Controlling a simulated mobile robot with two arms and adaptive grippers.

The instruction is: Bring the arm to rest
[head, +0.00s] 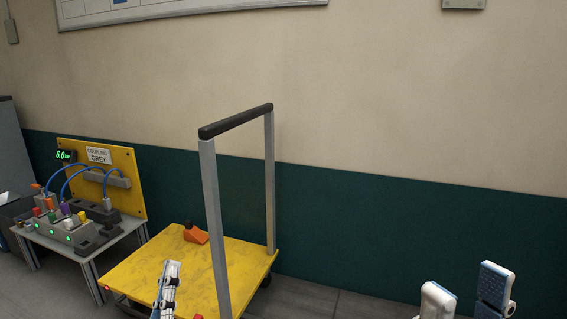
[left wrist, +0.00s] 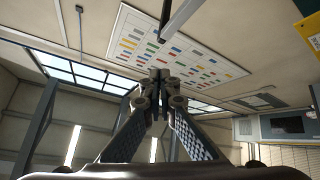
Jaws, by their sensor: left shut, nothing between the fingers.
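My left gripper (head: 168,288) shows at the bottom of the head view, in front of the yellow trolley deck. In the left wrist view its two dark fingers (left wrist: 160,75) meet at the tips, with nothing between them. The fingers point up towards the ceiling and a wall chart. My right gripper (head: 466,292) is at the lower right of the head view. Its two white and blue fingers stand apart with an empty gap between them. The lower parts of both grippers are cut off by the frame edge.
A yellow trolley (head: 137,270) with an upright handle (head: 236,121) stands near the left gripper. An orange wedge-shaped object (head: 196,234) lies on its deck. Left of it, a small table (head: 88,250) bears a coupling rig with a yellow panel (head: 130,190).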

